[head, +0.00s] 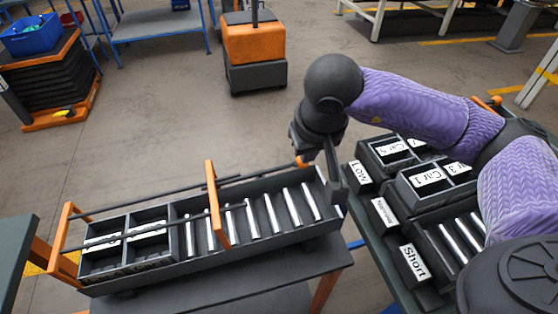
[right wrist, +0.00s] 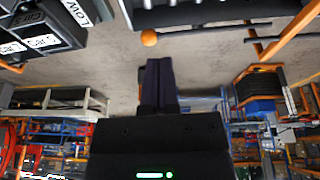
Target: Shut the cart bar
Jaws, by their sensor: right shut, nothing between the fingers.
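The cart (head: 250,255) is a long dark tray at lower left in the head view, with several light rollers and two boxed bays. Dark cart bar rods (head: 140,203) run along it past orange uprights (head: 216,205). An orange knob (head: 301,162) is at the right end of a rod; it also shows in the right wrist view (right wrist: 148,38). My right gripper (head: 309,155) is shut and empty, beside the knob in the head view. In the wrist view its fingers (right wrist: 159,62) are apart from the knob. My left gripper is not in view.
A bench (head: 372,238) with labelled bins (head: 412,262) stands to the right of the cart. An orange and black wheeled unit (head: 254,45) and a blue-framed table (head: 155,25) stand behind. The floor between them is clear.

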